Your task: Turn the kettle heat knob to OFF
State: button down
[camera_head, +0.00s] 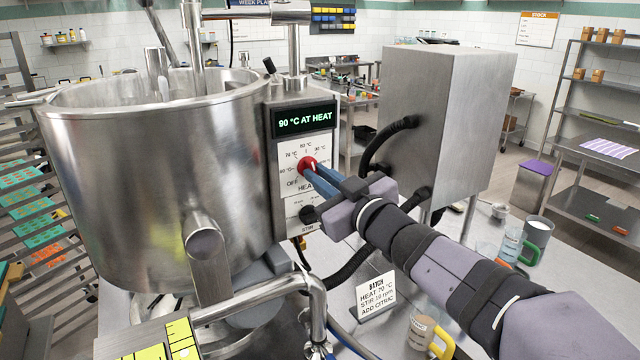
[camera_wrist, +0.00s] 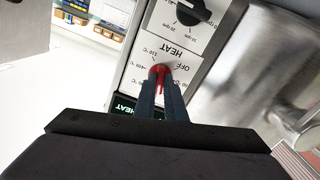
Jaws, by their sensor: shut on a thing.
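The red heat knob (camera_head: 307,165) is on the white HEAT dial plate (camera_head: 294,186) on the front of the kettle's control box. The plate has temperature marks around the knob and OFF at its lower left. The display (camera_head: 303,119) above reads "90 °C AT HEAT". My gripper (camera_head: 313,171) is shut on the red knob, its blue fingers on either side of it. In the wrist view the knob (camera_wrist: 159,71) shows between the fingertips, with OFF printed close by. The fingers hide part of the knob, and I cannot tell exactly where its pointer sits.
The black STIR knob (camera_wrist: 193,12) is just below the heat dial. The large steel kettle (camera_head: 150,190) stands left of the control box. A steel cabinet (camera_head: 450,110) with black hoses is behind my arm. A batch card (camera_head: 375,296), mugs and pipes are on the bench below.

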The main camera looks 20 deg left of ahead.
jog(key=n+b, duration=0.9)
jog(key=n, duration=1.4)
jog(key=shift+r+n+b, duration=0.1)
jog(key=shift+n+b, duration=0.2)
jog(key=shift+n, duration=0.1)
jog(key=c, duration=1.8)
grip_release()
jog(key=shift+s+d, duration=0.1)
jog(key=shift+d, duration=0.05)
jog(key=shift+b+v, duration=0.65)
jog(key=shift+v, duration=2.9)
